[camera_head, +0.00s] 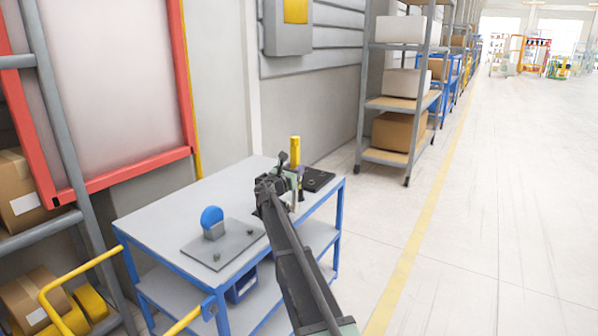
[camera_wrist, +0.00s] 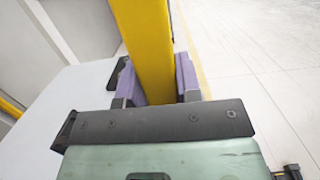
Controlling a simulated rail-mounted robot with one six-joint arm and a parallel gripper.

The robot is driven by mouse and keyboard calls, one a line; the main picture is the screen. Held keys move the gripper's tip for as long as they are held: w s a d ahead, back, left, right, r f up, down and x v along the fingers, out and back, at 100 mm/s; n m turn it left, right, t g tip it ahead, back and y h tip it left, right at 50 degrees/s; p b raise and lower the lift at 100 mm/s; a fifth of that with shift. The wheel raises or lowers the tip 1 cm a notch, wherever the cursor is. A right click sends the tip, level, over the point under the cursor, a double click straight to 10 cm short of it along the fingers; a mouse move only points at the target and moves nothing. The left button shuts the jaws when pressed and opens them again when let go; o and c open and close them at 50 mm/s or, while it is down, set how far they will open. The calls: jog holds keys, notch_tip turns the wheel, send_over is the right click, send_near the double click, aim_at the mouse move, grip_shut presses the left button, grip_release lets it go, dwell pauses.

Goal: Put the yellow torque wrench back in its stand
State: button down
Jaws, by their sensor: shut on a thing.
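The yellow torque wrench (camera_head: 295,150) stands roughly upright above the far right part of the blue-framed table, and its lower end is hidden by my arm. My gripper (camera_head: 296,178) is shut on it. In the wrist view the yellow bar (camera_wrist: 150,50) runs between the purple finger pads of my gripper (camera_wrist: 158,85). A black flat block (camera_head: 318,180) lies on the table just right of the wrench and may be its stand; I cannot tell whether they touch.
The grey tabletop (camera_head: 165,215) carries a grey plate (camera_head: 222,245) with a blue round part (camera_head: 212,216) at the front. The tabletop's left part is clear. A shelf rack with boxes (camera_head: 398,130) stands behind to the right. Open floor lies on the right.

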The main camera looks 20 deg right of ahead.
jog(key=shift+w+a, duration=0.1)
jog(key=shift+w, duration=0.05)
jog(key=w+a, duration=0.5)
jog(key=w, duration=0.3)
dwell(2.5)
jog(key=shift+w+a+f+b, duration=0.1)
jog(key=shift+f+b, duration=0.6)
jog(key=shift+b, duration=0.05)
dwell(1.0)
jog(key=c, duration=0.7)
grip_release()
